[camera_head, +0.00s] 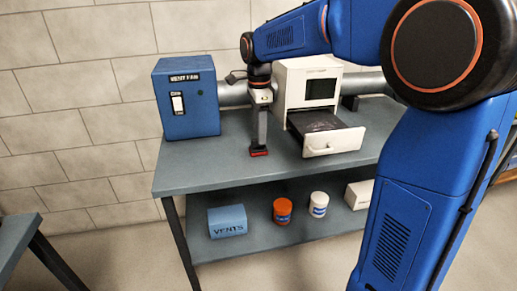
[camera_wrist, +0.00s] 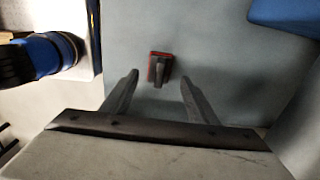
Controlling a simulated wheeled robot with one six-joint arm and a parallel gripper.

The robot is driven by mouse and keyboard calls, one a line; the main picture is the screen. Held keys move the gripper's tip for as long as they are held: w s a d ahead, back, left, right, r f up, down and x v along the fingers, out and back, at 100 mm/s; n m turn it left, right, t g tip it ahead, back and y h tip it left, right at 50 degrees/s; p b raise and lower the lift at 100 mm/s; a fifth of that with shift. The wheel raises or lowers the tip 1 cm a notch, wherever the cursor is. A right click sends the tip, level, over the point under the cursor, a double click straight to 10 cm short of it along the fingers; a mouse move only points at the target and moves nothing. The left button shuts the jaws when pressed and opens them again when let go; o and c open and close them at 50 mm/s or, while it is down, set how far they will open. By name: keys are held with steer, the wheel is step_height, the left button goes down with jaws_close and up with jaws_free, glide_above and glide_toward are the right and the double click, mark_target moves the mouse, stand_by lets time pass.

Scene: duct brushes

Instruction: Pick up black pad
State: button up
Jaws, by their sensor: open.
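A small dark pad-like block (camera_wrist: 153,60) with a red edge and a grey upright handle lies on the grey bench top. It appears to be the black pad. In the head view its red edge (camera_head: 259,153) shows just under my gripper (camera_head: 259,146), with the rest largely hidden. My gripper points down and is open and empty. In the wrist view the block lies just beyond my two fingertips (camera_wrist: 160,77), roughly midway between them; the frames do not show contact.
A white machine (camera_head: 291,82) with its drawer (camera_head: 345,140) pulled out stands right of my gripper. A blue vent fan box (camera_head: 187,112) stands left, with a grey duct (camera_head: 233,93) behind. The lower shelf (camera_head: 255,243) holds several containers. The bench front left is clear.

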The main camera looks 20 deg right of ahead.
steer(key=shift+a+f, duration=0.1)
steer(key=shift+f, duration=2.05)
steer(key=c, duration=1.1)
steer(key=shift+c, duration=0.2)
step_height(320, 180, up, 10)
steer(key=shift+r, duration=0.1)
